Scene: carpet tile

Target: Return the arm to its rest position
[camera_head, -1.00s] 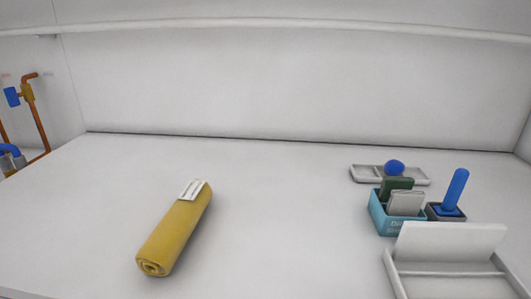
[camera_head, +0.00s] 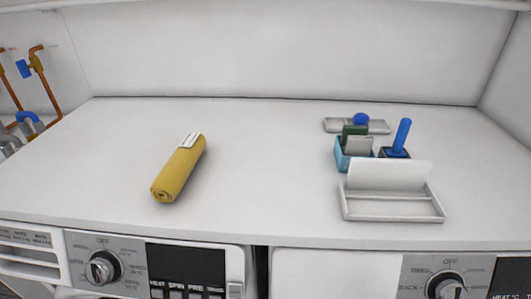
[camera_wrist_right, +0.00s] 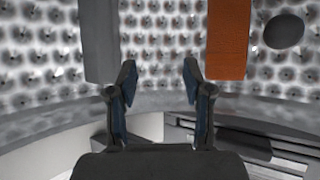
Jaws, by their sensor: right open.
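My right gripper (camera_wrist_right: 160,85) shows in the right wrist view. Its two dark fingers stand apart with nothing between them. Behind the fingers is a curved metal wall with rows of dimples, like the inside of a drum. A grey bar hangs at the upper left of that view and an orange-brown bar (camera_wrist_right: 229,40) at the upper right. Neither arm shows in the head view, and my left gripper is not in view.
A rolled yellow mat (camera_head: 179,168) lies on the white counter (camera_head: 265,190). At the right stand a blue box (camera_head: 342,158), a blue-handled item (camera_head: 401,135) and a white tray (camera_head: 393,208) with an upright panel. Machine fronts with dials (camera_head: 103,268) are below. The counter's middle is clear.

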